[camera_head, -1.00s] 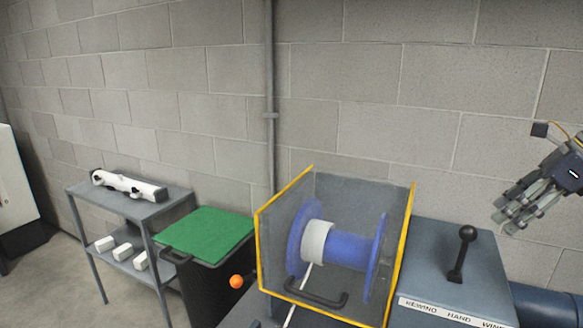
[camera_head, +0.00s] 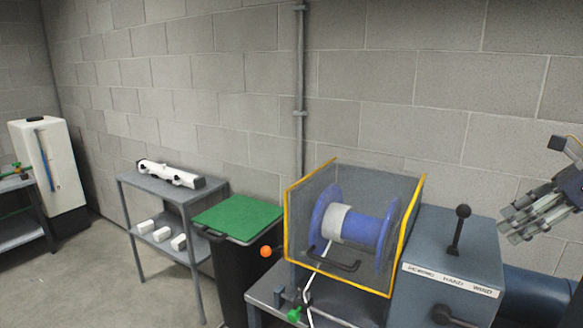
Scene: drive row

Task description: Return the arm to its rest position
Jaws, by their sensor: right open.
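My right gripper (camera_head: 522,222) is at the right edge of the head view, raised in front of the block wall. It is open and nothing shows between its fingers. It is to the right of the grey control box (camera_head: 450,243) with its black lever (camera_head: 459,230), apart from both. My left gripper is not in view.
A yellow-edged guard (camera_head: 288,232) surrounds a blue spool (camera_head: 362,229) beside the control box. Left of it stand a black bin with a green lid (camera_head: 238,217), a grey shelf (camera_head: 150,190) and a white cabinet (camera_head: 62,170). Floor (camera_head: 90,275) is clear at the front left.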

